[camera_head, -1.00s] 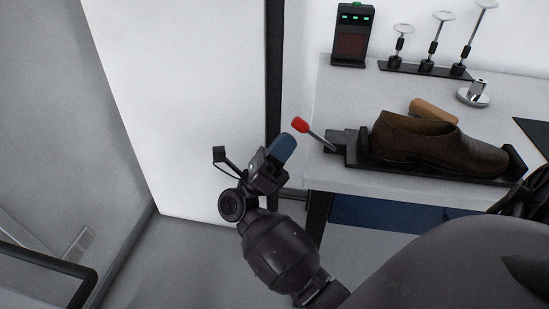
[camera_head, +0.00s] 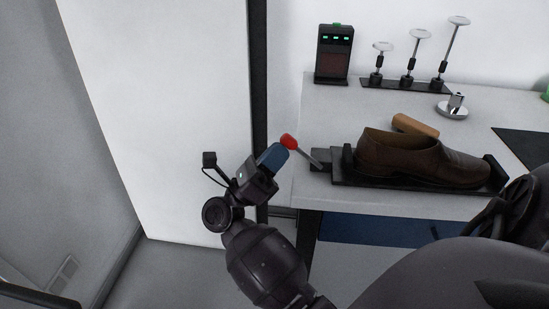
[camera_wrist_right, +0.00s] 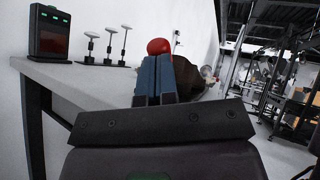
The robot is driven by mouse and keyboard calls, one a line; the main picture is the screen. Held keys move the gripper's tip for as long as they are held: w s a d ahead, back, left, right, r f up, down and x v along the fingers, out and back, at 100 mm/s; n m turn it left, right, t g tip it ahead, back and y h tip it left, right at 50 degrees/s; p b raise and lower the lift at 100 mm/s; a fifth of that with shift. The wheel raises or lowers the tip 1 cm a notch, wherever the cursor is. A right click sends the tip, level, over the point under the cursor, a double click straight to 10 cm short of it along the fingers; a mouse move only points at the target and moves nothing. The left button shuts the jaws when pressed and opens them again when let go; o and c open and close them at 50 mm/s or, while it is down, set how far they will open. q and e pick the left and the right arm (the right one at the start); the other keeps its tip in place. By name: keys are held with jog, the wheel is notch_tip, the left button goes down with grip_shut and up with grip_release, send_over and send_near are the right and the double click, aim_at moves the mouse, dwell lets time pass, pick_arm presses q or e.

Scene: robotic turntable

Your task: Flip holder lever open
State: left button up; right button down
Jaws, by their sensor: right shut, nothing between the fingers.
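The holder lever has a red knob (camera_head: 288,142) on a thin grey rod and sticks up and left from the left end of the black holder (camera_head: 330,166). The brown shoe (camera_head: 425,160) lies on the holder. My right gripper (camera_head: 274,156), with blue fingers, is shut and empty just left of and below the knob. In the right wrist view the shut blue fingers (camera_wrist_right: 155,77) point at the red knob (camera_wrist_right: 159,46), which shows just beyond their tips. I cannot tell whether they touch. My left gripper is not in view.
The holder sits on a white table (camera_head: 310,110). Behind it stand a dark box with green lights (camera_head: 334,55) and several disc-topped rods (camera_head: 419,58). A tan block (camera_head: 415,125) and a small metal piece (camera_head: 453,107) lie behind the shoe. A dark post (camera_head: 258,80) stands left of the table.

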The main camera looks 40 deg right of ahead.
aim_at(288, 142)
jog(key=shift+s+d+r+m+g+y, duration=0.1)
jog(key=shift+s+r+m+g+y, duration=0.05)
jog(key=shift+r+m+g+y, duration=0.3)
jog(key=shift+s+d+r+m+g+y, duration=0.1)
jog(key=shift+r+m+g+y, duration=0.15)
jog(key=shift+m+y, duration=0.25)
jog(key=r+m+y, duration=0.1)
jog(key=s+d+r+m+y, duration=0.1)
jog(key=shift+m+y, duration=0.25)
jog(key=shift+y, duration=0.1)
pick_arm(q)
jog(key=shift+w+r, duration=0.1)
pick_arm(e)
jog(key=s+d+r, duration=0.2)
jog(key=s, duration=0.1)
jog(key=shift+d+r, duration=0.1)
jog(key=shift+d, duration=0.1)
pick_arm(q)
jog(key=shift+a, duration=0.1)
pick_arm(e)
jog(key=shift+s+d+r+g, duration=0.1)
jog(key=shift+r+g, duration=0.1)
jog(key=shift+g, duration=0.2)
jog(key=shift+f, duration=0.1)
